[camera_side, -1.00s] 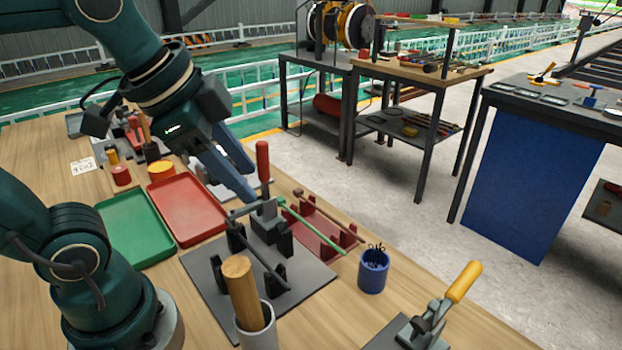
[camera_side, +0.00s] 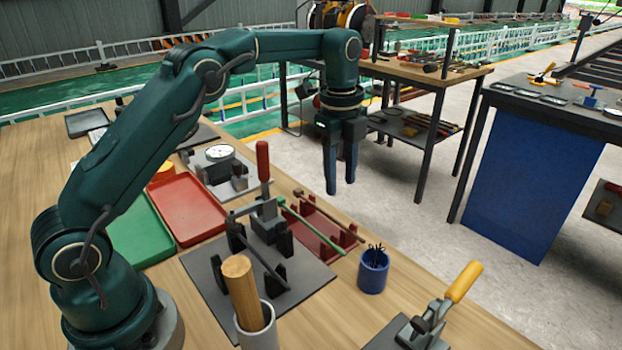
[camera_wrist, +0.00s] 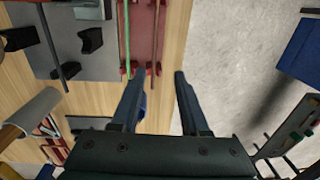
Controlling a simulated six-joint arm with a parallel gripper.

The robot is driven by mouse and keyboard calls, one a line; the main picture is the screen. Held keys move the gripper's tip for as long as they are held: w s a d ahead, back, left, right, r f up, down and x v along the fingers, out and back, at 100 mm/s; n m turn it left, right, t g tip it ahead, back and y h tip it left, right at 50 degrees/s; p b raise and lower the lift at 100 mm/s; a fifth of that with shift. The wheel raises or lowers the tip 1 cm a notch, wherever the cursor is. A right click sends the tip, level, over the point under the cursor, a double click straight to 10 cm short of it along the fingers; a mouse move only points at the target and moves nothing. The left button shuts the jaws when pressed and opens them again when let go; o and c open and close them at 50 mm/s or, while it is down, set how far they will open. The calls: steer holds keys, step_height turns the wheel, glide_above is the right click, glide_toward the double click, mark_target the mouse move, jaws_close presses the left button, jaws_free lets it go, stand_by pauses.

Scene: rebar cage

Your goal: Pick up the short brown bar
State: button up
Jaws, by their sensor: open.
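The short brown bar (camera_side: 328,215) lies across the red rack (camera_side: 306,226), beside a green bar (camera_side: 312,228). In the wrist view the brown bar (camera_wrist: 154,45) runs up the picture, right of the green bar (camera_wrist: 126,40), with its lower end near the gap between my fingertips. My gripper (camera_side: 340,187) is open and empty, pointing down. It hangs above the rack's level, and both bars lie clear of its fingers. In the wrist view my gripper (camera_wrist: 160,73) shows both fingers spread apart.
A grey plate (camera_side: 215,279) with a dark bar on black supports and a red-handled clamp (camera_side: 263,165) stands left of the rack. A blue cup (camera_side: 373,272) stands to its right. Red (camera_side: 190,208) and green trays lie farther left. Open floor lies beyond the table edge.

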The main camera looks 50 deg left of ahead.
mark_target(336, 220)
steer(key=shift+g, duration=0.4)
steer(key=f, duration=0.7)
steer(key=shift+s+f, duration=0.25)
steer(key=shift+f, duration=0.15)
jaws_close()
stand_by(0.7)
